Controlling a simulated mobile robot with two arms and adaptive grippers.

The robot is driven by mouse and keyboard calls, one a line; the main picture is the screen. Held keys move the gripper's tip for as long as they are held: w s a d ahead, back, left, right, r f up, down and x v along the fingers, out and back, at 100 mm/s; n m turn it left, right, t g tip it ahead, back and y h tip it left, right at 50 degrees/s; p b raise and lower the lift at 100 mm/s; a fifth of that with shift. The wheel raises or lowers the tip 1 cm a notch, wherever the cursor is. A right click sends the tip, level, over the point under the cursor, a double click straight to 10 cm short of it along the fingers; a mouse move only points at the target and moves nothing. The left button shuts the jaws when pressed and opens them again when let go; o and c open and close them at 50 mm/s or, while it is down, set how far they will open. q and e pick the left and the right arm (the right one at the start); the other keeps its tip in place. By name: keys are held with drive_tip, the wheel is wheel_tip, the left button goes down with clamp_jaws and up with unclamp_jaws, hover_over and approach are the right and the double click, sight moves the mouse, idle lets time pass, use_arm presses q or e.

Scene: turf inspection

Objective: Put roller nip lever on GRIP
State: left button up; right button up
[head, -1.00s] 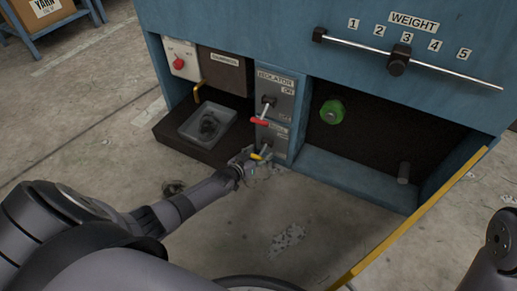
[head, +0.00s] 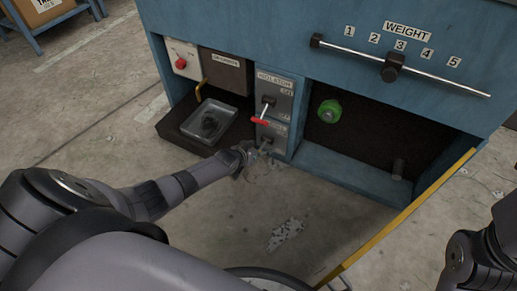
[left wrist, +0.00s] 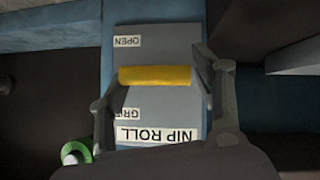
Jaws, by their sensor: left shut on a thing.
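The nip roll lever's yellow handle (left wrist: 155,76) lies level between the fingers of my left gripper (left wrist: 157,85) in the left wrist view. My left gripper is shut on it. Its panel (left wrist: 160,102) carries a NIP ROLL label (left wrist: 158,134), a GRIP label (left wrist: 128,113) partly hidden by a finger, and an OPEN label (left wrist: 128,41). The handle appears between OPEN and GRIP there. In the head view my left gripper (head: 250,154) is in front of the lower panel and hides the handle. My right gripper is out of view.
The isolator lever with a red handle (head: 260,121) is just above my left gripper. A grey tray (head: 228,126) is to the left. A green knob (head: 330,111) sits in the recess to the right. A yellow edge bar (head: 400,222) runs along the right.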

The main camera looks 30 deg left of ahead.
use_arm(q)
drive_tip(key=o, duration=1.4)
drive_tip(key=shift+w+d, duration=0.15)
drive_tip(key=shift+d, duration=0.35)
drive_tip(key=shift+o, duration=0.2)
drive_tip(key=shift+a, duration=0.35)
drive_tip(key=shift+s, duration=0.2)
drive_tip(key=shift+s+r, duration=0.25)
drive_tip(key=shift+s, duration=0.2)
drive_tip(key=v, duration=1)
drive_tip(key=shift+s+r, duration=0.25)
drive_tip(key=shift+r, duration=0.1)
drive_tip(key=shift+c, duration=0.4)
